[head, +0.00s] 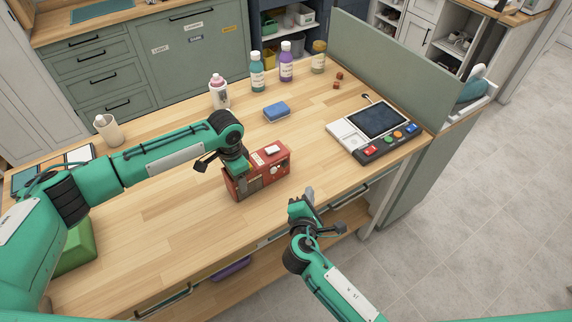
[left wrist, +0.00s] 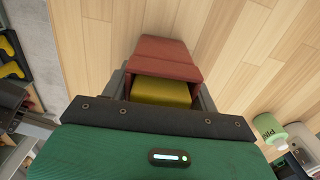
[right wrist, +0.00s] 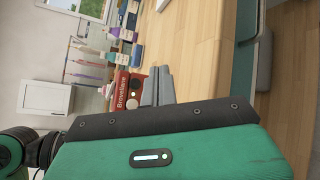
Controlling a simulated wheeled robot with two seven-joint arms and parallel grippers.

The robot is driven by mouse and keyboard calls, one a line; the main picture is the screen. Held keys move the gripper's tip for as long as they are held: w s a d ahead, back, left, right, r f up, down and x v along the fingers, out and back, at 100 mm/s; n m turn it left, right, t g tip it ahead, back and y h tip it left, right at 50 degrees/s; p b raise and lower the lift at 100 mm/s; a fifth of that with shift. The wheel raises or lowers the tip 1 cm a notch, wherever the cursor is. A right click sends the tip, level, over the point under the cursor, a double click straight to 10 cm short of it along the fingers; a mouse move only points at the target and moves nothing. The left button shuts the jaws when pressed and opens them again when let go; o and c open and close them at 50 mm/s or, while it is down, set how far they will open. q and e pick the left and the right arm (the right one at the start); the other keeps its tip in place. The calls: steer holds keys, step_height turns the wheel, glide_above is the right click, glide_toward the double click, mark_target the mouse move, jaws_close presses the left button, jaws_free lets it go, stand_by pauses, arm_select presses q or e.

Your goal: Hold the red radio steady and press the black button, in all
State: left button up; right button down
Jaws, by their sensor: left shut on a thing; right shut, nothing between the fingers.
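The red radio (head: 277,171) stands upright on the wooden table, near its front edge. My left gripper (head: 236,168) comes down over the radio's left end and is shut on it. The right wrist view shows the radio's lettered red face (right wrist: 122,92) beside the grey fingers (right wrist: 157,88). I cannot clearly make out a black button.
A blue sponge (head: 277,111) lies behind the radio. A console with a screen (head: 382,120) and coloured buttons stands at the right. Several bottles (head: 257,72) line the back edge. A green partition (head: 375,62) closes the right side. The table left of the radio is partly clear.

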steer(key=shift+w+a, duration=0.8)
steer(key=shift+w, duration=0.35)
steer(key=shift+w+a, duration=0.85)
steer(key=shift+w, duration=0.3)
steer(key=shift+w+a, duration=0.8)
steer(key=shift+w, duration=0.35)
steer(key=shift+w+a, duration=0.1)
steer(key=shift+w, duration=0.05)
steer(key=shift+w+a, duration=0.15)
steer(key=shift+w, duration=0.05)
steer(key=shift+w+a, duration=0.25)
steer(key=shift+w, duration=0.05)
steer(key=shift+d, duration=0.1)
stand_by(0.3)
steer(key=shift+s+d, duration=0.4)
steer(key=shift+s, duration=0.25)
steer(key=shift+s, duration=0.1)
steer(key=shift+s+d, duration=0.75)
steer(key=shift+s, duration=0.25)
steer(key=shift+s+d, duration=0.7)
steer(key=shift+s, duration=0.3)
